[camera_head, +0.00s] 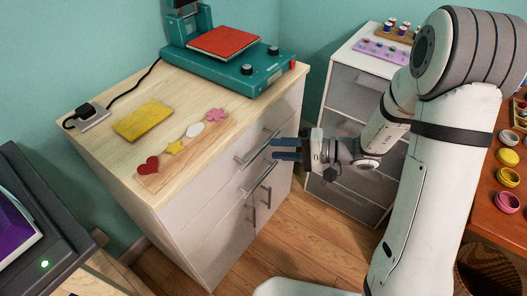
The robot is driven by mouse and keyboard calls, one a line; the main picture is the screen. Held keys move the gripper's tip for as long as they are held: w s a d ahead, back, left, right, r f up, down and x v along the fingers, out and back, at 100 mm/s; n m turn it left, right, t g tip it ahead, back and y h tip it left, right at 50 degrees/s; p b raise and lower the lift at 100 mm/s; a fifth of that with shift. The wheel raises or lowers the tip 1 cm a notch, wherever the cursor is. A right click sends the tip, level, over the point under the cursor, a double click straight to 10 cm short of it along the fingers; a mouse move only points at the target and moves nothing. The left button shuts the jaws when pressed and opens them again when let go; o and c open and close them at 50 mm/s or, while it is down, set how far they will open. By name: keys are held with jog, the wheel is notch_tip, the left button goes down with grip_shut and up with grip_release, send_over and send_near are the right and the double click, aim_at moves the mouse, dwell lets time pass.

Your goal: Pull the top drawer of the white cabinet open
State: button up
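The white cabinet (190,232) has a pale wooden top and stands left of centre. Its top drawer (222,164) looks closed, its front level with the fronts below. The top drawer's bar handle (250,152) slants across the front. A second bar handle (252,184) sits below it, with two upright door handles lower down. My gripper (273,149) comes in from the right, its two dark blue fingers apart with nothing seen between them. The fingertips are close to the right part of the top handle; I cannot tell whether they touch it.
On the cabinet top are a teal heat press (230,70), a yellow block (143,120) and a board with small shapes (160,176). A grey drawer unit (350,85) stands behind my arm. A wooden floor (300,240) lies clear before the cabinet.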

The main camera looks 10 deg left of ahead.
aim_at(262, 147)
jog(key=a, duration=0.2)
jog(key=a+f, duration=0.1)
jog(key=a, duration=0.2)
jog(key=shift+a+b, duration=0.15)
jog(key=shift+b, duration=0.15)
jog(key=shift+c, duration=0.5)
grip_shut()
